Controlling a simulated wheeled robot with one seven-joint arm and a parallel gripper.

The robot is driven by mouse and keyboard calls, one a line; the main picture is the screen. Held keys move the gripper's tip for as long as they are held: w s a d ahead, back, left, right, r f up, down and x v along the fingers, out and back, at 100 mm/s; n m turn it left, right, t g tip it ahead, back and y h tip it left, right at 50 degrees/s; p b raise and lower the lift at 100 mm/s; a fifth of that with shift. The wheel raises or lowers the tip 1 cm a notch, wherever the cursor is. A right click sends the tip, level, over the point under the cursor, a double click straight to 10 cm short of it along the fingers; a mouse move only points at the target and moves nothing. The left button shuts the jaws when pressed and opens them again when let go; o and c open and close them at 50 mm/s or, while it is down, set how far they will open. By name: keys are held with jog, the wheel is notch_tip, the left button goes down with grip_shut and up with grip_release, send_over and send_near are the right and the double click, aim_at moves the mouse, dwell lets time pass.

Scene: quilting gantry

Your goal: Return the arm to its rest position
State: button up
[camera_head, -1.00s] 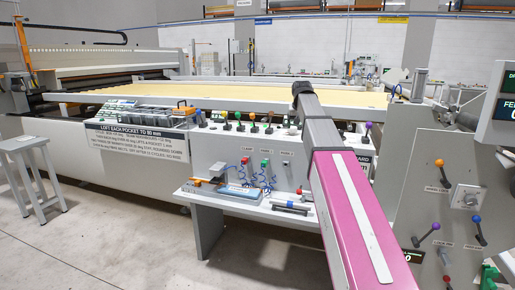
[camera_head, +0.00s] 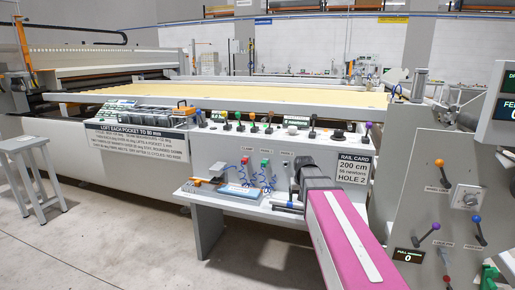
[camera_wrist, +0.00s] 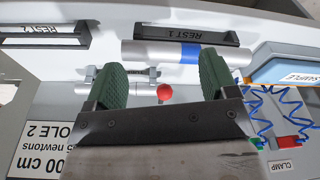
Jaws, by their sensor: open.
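My gripper (camera_wrist: 161,62) shows in the wrist view as two green fingers set wide apart, with nothing gripped between them. A red ball-shaped knob (camera_wrist: 164,92) appears in the gap, near the right finger; I cannot tell its distance. A silver cylinder with a blue band (camera_wrist: 165,52) lies beside a black strip marked REST 1 (camera_wrist: 188,34), beyond the fingertips. In the head view my pink arm (camera_head: 345,240) reaches in from the bottom right and ends in front of the white panel. The fingers are hidden there.
A small shelf (camera_head: 230,205) with a blue block (camera_head: 242,192) juts from the panel, left of my arm. Coloured levers (camera_head: 240,126) line the panel top. The rail card (camera_head: 353,169) is right of my arm's end. A stool (camera_head: 30,160) stands far left on open floor.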

jog(key=s+f+g, duration=0.2)
jog(key=s+f, duration=1.3)
jog(key=s, duration=0.2)
jog(key=shift+s, duration=0.4)
jog(key=shift+w, duration=0.1)
